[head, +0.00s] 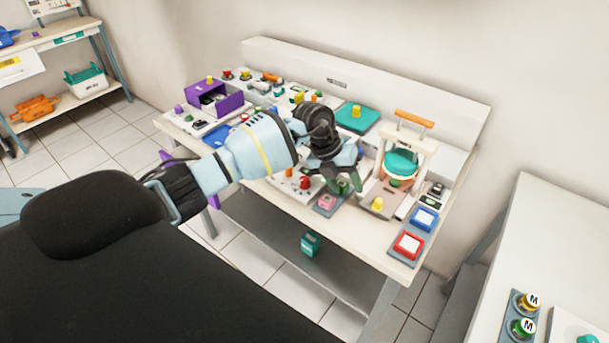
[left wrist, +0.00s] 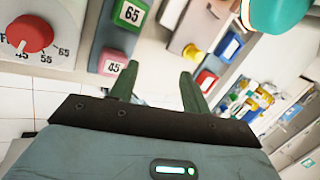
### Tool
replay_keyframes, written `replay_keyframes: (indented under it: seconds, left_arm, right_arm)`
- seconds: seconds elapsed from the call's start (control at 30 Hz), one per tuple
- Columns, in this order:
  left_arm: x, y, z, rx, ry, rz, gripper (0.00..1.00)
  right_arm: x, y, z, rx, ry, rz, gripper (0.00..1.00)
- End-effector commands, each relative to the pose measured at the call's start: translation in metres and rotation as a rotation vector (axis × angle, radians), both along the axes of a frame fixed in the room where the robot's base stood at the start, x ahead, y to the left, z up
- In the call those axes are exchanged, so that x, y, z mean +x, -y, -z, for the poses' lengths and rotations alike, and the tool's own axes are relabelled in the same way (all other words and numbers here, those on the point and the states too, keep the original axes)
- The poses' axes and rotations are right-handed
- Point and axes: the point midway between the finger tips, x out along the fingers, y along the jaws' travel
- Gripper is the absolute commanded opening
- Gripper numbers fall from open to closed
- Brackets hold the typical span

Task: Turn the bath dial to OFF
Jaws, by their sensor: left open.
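The bath dial (left wrist: 25,33) is a red knob on a white panel at the upper left of the left wrist view. Labels 45, 55 and 65 show around it, with part of another label at its left. Its white pointer mark sits near 45. In the head view the red dial (head: 304,183) is on the table front, left of my left gripper (head: 343,187). In the left wrist view my left gripper (left wrist: 157,86) has its two green fingers apart with nothing between them. It is to the right of the dial and not touching it. My right gripper is not in view.
A green 65 block (left wrist: 130,12) and a pink 45 block (left wrist: 113,63) stand between dial and fingers. A yellow knob (head: 377,204) and a white stand with orange handle (head: 414,118) are to the right. A purple box (head: 215,98) is at left.

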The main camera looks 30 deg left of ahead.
Motion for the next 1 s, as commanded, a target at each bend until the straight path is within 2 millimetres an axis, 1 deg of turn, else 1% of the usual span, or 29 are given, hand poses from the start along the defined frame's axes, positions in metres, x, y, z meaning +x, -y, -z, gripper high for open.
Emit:
replay_keyframes:
  seconds: [0.03, 0.1, 0.2, 0.3, 0.4, 0.5, 0.63, 0.77, 0.9, 1.0]
  left_arm:
    - [0.005, -0.028, -0.008, 0.097, -0.031, -0.027, 0.47]
    - [0.006, -0.060, -0.017, 0.209, -0.080, -0.064, 0.47]
    - [0.005, -0.094, -0.030, 0.323, -0.137, -0.115, 0.47]
    - [0.003, -0.112, -0.038, 0.387, -0.170, -0.146, 0.47]
    - [0.002, -0.119, -0.041, 0.411, -0.184, -0.159, 0.47]
    - [0.001, -0.120, -0.041, 0.412, -0.186, -0.160, 0.47]
    - [0.001, -0.119, -0.034, 0.410, -0.186, -0.159, 0.47]
    - [0.000, -0.118, -0.017, 0.410, -0.189, -0.158, 0.47]
    - [0.000, -0.118, 0.005, 0.408, -0.188, -0.157, 0.47]
    - [0.001, -0.118, 0.018, 0.408, -0.187, -0.157, 0.47]
  right_arm:
    - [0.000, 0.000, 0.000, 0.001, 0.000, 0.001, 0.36]
    - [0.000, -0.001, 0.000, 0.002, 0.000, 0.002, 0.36]
    - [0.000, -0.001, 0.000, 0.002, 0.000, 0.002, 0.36]
    - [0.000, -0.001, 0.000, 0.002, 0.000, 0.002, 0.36]
    - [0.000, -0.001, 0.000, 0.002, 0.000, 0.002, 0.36]
    - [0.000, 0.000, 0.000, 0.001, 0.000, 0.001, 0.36]
    - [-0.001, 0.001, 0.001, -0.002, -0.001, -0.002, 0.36]
    - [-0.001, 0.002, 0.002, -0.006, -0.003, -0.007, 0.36]
    - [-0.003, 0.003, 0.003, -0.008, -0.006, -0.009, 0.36]
    - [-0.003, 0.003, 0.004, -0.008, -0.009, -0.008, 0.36]
